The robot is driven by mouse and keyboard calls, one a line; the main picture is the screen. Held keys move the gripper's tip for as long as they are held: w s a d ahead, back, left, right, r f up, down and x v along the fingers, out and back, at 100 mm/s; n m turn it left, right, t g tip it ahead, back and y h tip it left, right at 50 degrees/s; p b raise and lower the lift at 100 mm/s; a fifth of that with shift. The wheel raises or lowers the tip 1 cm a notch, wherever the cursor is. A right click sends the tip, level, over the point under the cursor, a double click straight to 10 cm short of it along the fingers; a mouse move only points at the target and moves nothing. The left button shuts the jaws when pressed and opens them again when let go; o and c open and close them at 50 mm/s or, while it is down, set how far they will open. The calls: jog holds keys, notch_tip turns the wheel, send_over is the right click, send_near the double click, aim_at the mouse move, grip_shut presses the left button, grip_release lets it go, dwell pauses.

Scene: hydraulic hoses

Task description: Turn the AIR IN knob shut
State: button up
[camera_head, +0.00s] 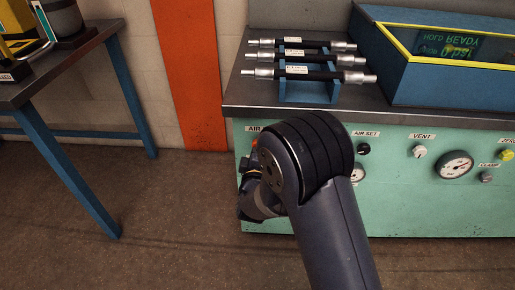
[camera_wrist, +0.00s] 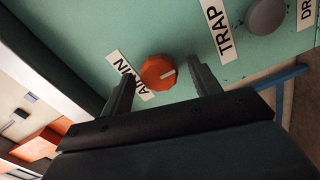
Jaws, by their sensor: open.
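The AIR IN knob (camera_wrist: 158,72) is an orange-red knob with a pale pointer mark, on a green panel (camera_wrist: 185,30) in the wrist view. Its AIR IN label (camera_wrist: 130,76) lies beside it, partly hidden by a finger. My gripper (camera_wrist: 162,85) is open, with one finger on each side of the knob in the picture. I cannot tell whether the fingers touch it.
A grey TRAP knob (camera_wrist: 266,16) is near the AIR IN knob. AIR SET (camera_head: 364,149) and VENT (camera_head: 419,151) knobs and a gauge (camera_head: 455,165) are farther right. Hoses (camera_head: 310,74) on a blue rack and a blue bin (camera_head: 385,62) stand on the bench top. A table (camera_head: 50,80) stands at left.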

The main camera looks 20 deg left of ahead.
jog(key=v, duration=1)
jog(key=shift+s+p, duration=0.4)
jog(key=shift+p, duration=0.05)
jog(key=shift+w, duration=0.1)
jog(key=b+x, duration=0.1)
jog(key=x, duration=0.9)
jog(key=shift+w+m, duration=0.3)
jog(key=shift+w, duration=0.05)
